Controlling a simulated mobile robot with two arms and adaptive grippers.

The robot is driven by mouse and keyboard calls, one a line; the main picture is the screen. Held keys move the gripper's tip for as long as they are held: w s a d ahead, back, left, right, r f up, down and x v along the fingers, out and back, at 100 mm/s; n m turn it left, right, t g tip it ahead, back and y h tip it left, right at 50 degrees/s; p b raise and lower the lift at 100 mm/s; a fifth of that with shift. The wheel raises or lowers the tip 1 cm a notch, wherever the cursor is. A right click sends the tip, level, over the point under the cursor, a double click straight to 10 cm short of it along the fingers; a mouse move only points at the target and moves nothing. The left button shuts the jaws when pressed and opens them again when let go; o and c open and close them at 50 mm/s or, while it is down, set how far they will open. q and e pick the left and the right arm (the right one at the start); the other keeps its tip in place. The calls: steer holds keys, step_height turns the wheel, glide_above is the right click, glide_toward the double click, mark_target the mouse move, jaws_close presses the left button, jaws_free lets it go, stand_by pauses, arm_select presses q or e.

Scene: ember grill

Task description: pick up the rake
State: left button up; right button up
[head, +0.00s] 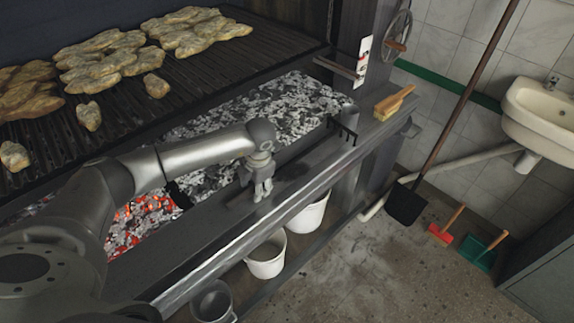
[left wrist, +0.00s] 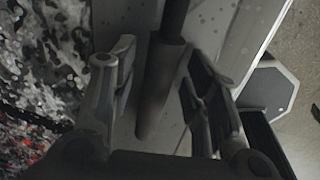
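The rake's dark toothed head (head: 342,130) is at the right end of the grill's front ledge in the head view. In the left wrist view a dark rod with a thicker grey grip (left wrist: 160,88), which looks like the rake's handle, lies along the ledge. My left gripper (head: 262,192) points down over the ledge. In the left wrist view its fingers (left wrist: 160,90) are open, one on each side of the grip, with gaps showing. I cannot tell the exact height of the fingertips over the ledge. My right gripper is not in view.
Grey and glowing coals (head: 290,100) lie behind the ledge, below a grate (head: 245,58) with several pieces of meat. A wooden-handled brush (head: 393,103) lies at the ledge's right end. White buckets (head: 267,258) stand below. A long-handled shovel (head: 405,203) leans at the wall.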

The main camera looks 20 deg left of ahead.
arm_select(q)
jaws_close()
steer(key=shift+w+r, duration=0.1)
steer(key=shift+r, duration=0.05)
